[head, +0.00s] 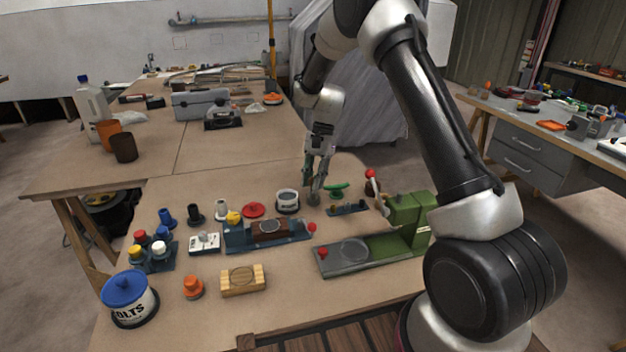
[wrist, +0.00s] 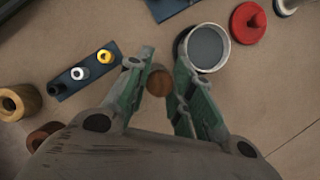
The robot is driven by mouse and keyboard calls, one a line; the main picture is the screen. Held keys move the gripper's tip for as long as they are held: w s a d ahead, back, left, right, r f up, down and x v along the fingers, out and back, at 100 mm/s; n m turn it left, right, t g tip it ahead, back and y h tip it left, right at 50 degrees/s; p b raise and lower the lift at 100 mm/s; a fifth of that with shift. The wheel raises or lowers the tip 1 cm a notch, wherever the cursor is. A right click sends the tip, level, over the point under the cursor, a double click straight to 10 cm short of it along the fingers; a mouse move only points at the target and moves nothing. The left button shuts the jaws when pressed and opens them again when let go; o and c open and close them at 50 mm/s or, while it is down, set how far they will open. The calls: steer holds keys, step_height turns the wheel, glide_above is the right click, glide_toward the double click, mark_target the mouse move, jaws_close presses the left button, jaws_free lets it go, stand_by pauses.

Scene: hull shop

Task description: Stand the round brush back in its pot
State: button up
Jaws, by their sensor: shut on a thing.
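My gripper (head: 314,188) is low over the near bench, shut on a round brush. In the wrist view the brush (wrist: 160,80) shows as a small brown round end between the fingertips. In the head view a greyish part of it (head: 313,200) shows just below the fingers, close to the bench top; whether it touches is unclear. A short round pot (head: 288,201) with a pale rim stands just left of my gripper. In the wrist view the pot (wrist: 207,48) is at upper right of the fingers, open, with a plain grey inside. The brush is beside the pot, not in it.
A red knobbed disc (head: 253,210) lies left of the pot. A blue strip with small pegs (head: 347,209) and a green part (head: 337,189) lie right of my gripper. A blue fixture (head: 285,239) and a green machine (head: 385,243) stand nearer. Bare bench lies behind the pot.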

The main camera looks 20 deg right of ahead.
steer(key=shift+f, duration=0.5)
steer(key=o, duration=0.7)
steer(key=shift+c, duration=0.2)
steer(key=shift+r, duration=0.1)
steer(key=v, duration=1.1)
steer(key=shift+a, duration=0.1)
